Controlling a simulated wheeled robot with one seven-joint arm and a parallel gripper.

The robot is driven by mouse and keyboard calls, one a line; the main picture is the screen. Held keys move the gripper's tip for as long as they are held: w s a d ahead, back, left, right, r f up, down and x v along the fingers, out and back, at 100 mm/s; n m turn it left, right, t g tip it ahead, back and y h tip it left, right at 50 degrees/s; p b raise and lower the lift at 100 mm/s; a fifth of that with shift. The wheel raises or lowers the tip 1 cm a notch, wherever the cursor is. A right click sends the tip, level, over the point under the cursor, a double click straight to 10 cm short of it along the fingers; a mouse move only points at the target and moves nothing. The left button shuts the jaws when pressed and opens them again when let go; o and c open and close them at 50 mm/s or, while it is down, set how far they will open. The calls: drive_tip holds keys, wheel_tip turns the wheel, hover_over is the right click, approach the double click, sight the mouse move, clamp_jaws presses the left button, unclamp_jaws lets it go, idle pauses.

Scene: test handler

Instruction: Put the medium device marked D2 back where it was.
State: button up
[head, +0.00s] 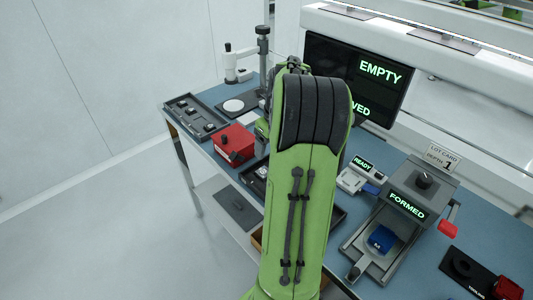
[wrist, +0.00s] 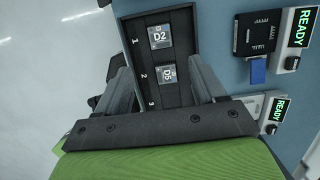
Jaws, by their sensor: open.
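In the wrist view, the device marked D2 (wrist: 160,37) is a small square grey piece in the dark tray (wrist: 185,35), beside the number 1. A second device, marked D5 (wrist: 166,73), lies beside the number 2 with its label turned sideways. My gripper (wrist: 160,66) is open, its two fingers apart to the left and right of the D5 device, with nothing held between them. I cannot tell its height above the tray. The tray's near end by the number 3 is partly hidden by my gripper.
In the head view, a red box (head: 233,143) stands left of my arm. A small station lit READY (head: 362,165) and a press lit FORMED (head: 405,205), with a blue piece (head: 382,238), stand to the right. A screen (head: 330,62) stands behind. A tray (head: 181,104) lies far left.

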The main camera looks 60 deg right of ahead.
drive_tip(key=w+a+r+n+h, duration=0.1)
drive_tip(key=a+r+n, duration=0.3)
drive_tip(key=a+n, duration=0.5)
drive_tip(key=w+a+r+n, duration=0.1)
drive_tip(key=a+r+n, duration=0.3)
drive_tip(key=a+n, duration=0.45)
drive_tip(key=s+a+n+t, duration=0.1)
drive_tip(key=s+a+n, duration=0.4)
drive_tip(key=a+n, duration=0.3)
drive_tip(key=s+a+n+t+y, duration=0.1)
drive_tip(key=s+a+n, duration=0.5)
drive_tip(key=n, duration=0.7)
drive_tip(key=a+t, duration=0.1)
drive_tip(key=a, duration=0.1)
drive_tip(key=shift+s+a+f+y, duration=0.25)
drive_tip(key=shift+a+y, duration=0.05)
drive_tip(key=shift+a, duration=0.05)
